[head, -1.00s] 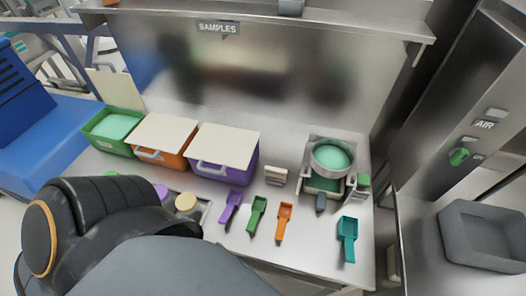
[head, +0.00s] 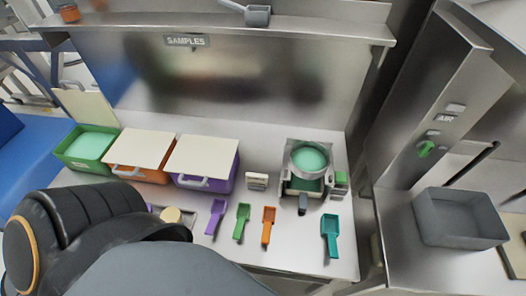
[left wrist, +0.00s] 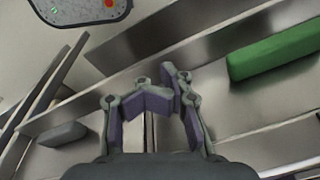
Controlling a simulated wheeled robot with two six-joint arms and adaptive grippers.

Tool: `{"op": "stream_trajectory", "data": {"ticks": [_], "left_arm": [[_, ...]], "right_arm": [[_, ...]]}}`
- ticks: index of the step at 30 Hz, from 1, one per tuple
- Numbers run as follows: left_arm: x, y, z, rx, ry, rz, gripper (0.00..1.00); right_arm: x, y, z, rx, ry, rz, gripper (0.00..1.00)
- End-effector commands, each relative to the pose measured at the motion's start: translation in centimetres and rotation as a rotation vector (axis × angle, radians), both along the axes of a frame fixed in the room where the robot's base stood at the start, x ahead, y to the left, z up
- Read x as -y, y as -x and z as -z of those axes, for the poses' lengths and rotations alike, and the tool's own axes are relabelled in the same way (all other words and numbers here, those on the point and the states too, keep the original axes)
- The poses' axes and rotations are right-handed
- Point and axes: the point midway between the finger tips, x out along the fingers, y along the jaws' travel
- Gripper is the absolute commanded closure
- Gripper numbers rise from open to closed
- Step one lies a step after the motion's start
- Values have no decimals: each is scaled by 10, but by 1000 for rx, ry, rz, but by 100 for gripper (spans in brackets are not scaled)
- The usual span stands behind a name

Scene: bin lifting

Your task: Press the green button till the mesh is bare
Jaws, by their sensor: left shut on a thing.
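A sieve (head: 290,158) with green powder (head: 310,157) over its mesh sits in a metal stand at the right of the counter. A small block with a green top (head: 341,178), which looks like the green button, stands at its right side. In the head view my left arm fills the lower left and its gripper is hidden. In the left wrist view my left gripper (left wrist: 160,88) has its fingers drawn together; what they hold is unclear. A green block (left wrist: 275,50) lies to their right, apart from them; I cannot tell what it is. My right gripper is out of view.
Green (head: 75,158), orange (head: 150,173) and purple (head: 226,184) bins line the counter's left; the green one is open. Purple, green, orange and teal (head: 330,236) scoops lie in front. A grey bin (head: 462,232) stands right, below a green AIR knob (head: 426,148).

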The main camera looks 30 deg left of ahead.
Motion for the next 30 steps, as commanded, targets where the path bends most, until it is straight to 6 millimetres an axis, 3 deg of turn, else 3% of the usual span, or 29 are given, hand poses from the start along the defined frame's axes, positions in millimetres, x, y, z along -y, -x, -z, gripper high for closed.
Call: {"op": "stream_trajectory", "data": {"ticks": [1, 7, 17, 30], "left_arm": [[3, 21, 12, -52, 10, -15, 100], [3, 22, -5, -52, 10, -14, 100], [2, 21, -38, -45, 6, -10, 100], [1, 21, -79, -43, 3, -8, 100]], "right_arm": [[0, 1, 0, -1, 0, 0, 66], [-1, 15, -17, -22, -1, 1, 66], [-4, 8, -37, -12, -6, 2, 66], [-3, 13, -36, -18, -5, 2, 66]]}}
